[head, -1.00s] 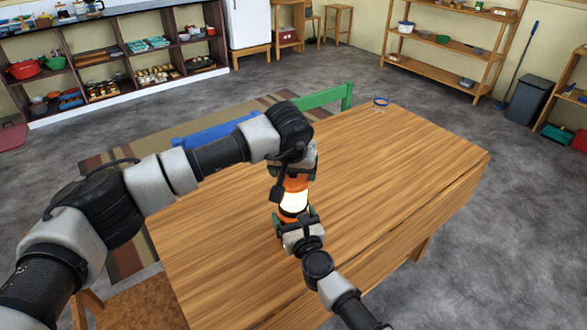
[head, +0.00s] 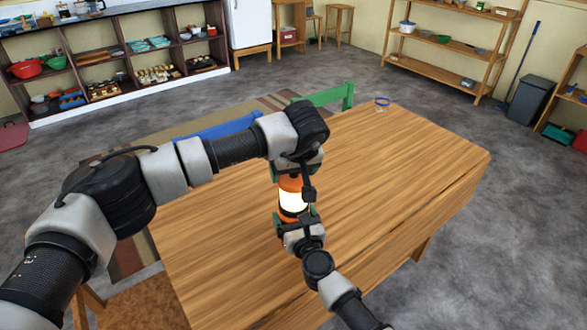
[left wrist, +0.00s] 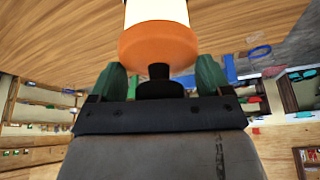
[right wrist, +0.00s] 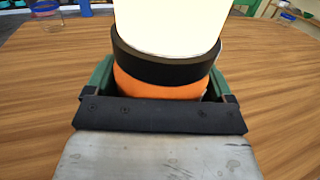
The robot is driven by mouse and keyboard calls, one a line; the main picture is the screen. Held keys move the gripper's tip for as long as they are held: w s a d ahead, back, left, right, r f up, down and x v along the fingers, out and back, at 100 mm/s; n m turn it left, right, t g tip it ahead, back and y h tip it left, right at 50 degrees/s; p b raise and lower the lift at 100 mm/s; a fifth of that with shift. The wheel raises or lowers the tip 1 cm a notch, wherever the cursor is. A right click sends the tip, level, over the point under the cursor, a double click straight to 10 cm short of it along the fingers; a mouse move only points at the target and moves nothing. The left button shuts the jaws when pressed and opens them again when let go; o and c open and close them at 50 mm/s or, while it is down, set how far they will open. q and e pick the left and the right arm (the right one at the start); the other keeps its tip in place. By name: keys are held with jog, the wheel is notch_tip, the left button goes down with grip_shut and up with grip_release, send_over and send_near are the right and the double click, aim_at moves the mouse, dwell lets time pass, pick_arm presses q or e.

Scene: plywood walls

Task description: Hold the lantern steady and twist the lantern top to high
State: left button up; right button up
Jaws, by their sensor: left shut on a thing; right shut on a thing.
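The lantern (head: 293,201) stands upright on the wooden table, with an orange top, a glowing pale middle and an orange base with a black band. My left gripper (head: 290,178) comes from above and is shut on the orange lantern top (left wrist: 158,45); its green fingers sit on either side of the top and its dark knob. My right gripper (head: 299,224) is low at the near side, shut around the orange lantern base (right wrist: 160,86). The glowing middle (right wrist: 165,25) also shows in the right wrist view. My left wrist partly hides the top in the head view.
The wooden table (head: 400,165) is mostly clear around the lantern. A small glass with a blue rim (head: 382,103) stands at its far edge. A green chair (head: 325,96) and a blue chair (head: 225,128) are behind the table.

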pick_arm(q)
jog(key=shift+n, duration=0.3)
jog(key=shift+a+n+g+y, duration=0.15)
jog(key=shift+n+y, duration=0.15)
jog(key=shift+n, duration=0.35)
jog(key=shift+n+g+y, duration=0.15)
jog(key=shift+n+y, duration=0.15)
jog(key=shift+n, duration=0.35)
pick_arm(e)
jog(key=shift+d, duration=0.1)
pick_arm(q)
jog(key=shift+n, duration=0.6)
jog(key=o, duration=0.9)
